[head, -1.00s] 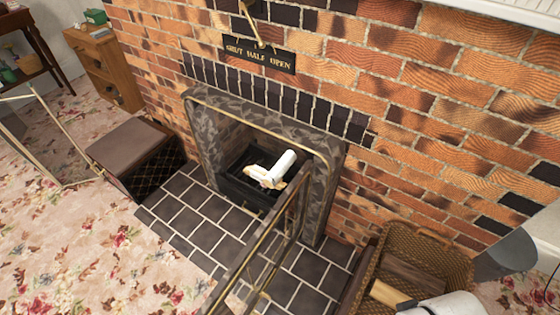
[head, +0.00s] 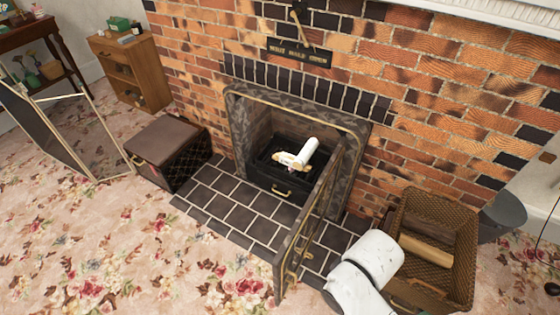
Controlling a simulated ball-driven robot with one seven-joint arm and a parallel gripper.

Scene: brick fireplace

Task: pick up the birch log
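A white birch log (head: 311,152) lies inside the fireplace opening (head: 262,135), tilted on other pale wood pieces (head: 290,161) with tan cut faces, above the dark grate. The fireplace door (head: 318,205) stands swung open in front of the opening's right side. White rounded links of my arm are at the bottom right, in front of the wicker basket and well apart from the birch log. My gripper's fingers do not show in this view, so whether it holds anything cannot be seen.
The wicker basket (head: 462,205) holds brown logs (head: 427,250). A dark bucket (head: 503,218) stands to its right. A dark box (head: 163,141) sits left of the tiled hearth (head: 234,214). A folding screen (head: 62,140) stands at far left. Flowered carpet lies open in front.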

